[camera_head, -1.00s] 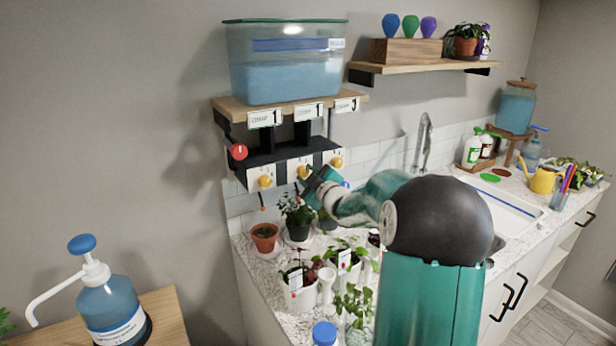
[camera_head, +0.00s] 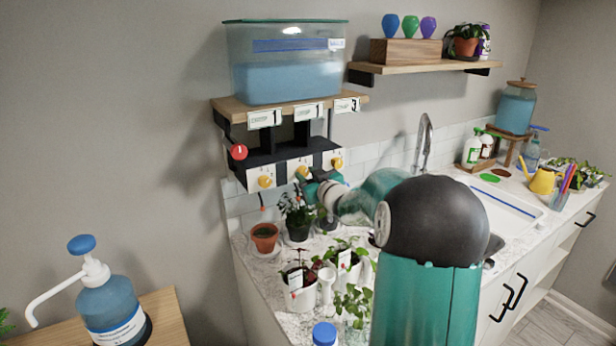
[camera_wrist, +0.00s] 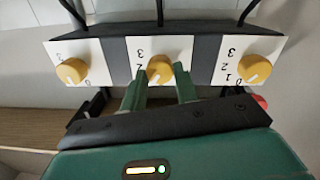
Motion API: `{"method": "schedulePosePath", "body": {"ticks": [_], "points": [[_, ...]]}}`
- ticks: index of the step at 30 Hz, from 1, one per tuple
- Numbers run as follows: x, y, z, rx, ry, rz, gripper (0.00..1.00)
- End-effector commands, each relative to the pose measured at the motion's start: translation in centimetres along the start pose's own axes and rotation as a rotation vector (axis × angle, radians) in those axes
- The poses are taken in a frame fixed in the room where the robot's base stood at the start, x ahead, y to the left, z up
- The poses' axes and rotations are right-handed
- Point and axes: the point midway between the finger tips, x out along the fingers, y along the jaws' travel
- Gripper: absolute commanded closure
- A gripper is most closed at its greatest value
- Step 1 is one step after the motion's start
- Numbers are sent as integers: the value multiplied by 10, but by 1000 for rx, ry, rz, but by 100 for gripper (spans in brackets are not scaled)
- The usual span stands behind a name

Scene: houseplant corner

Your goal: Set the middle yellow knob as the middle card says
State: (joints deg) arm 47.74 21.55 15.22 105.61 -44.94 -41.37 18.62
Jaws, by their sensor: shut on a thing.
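The middle yellow knob (camera_head: 303,173) sits on a white plate of the dark valve panel under the shelf. In the wrist view, which is upside down, the middle knob (camera_wrist: 160,68) lies between the two green fingers of my gripper (camera_wrist: 161,76), which is shut on it. The knob has a white pointer line; its exact setting is hard to read, with a 2 and a 3 visible beside it. My gripper is small and partly hidden by my arm in the head view (camera_head: 312,186). The middle card (camera_head: 309,112) above shows a 1.
Yellow knobs flank it at left (camera_head: 265,182) and right (camera_head: 337,163). A red knob (camera_head: 238,152) sits at the panel's left end. The left card (camera_head: 265,119) shows 1, the right card (camera_head: 347,105) 3. A water tank (camera_head: 285,75) stands above; potted plants (camera_head: 298,215) stand below.

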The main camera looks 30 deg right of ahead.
Motion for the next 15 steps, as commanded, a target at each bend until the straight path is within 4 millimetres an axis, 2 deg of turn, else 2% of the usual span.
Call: {"method": "schedulePosePath", "body": {"ticks": [6,15], "points": [[0,0,1,82,-5,-2,93],[0,0,1,111,-6,-3,93]]}}
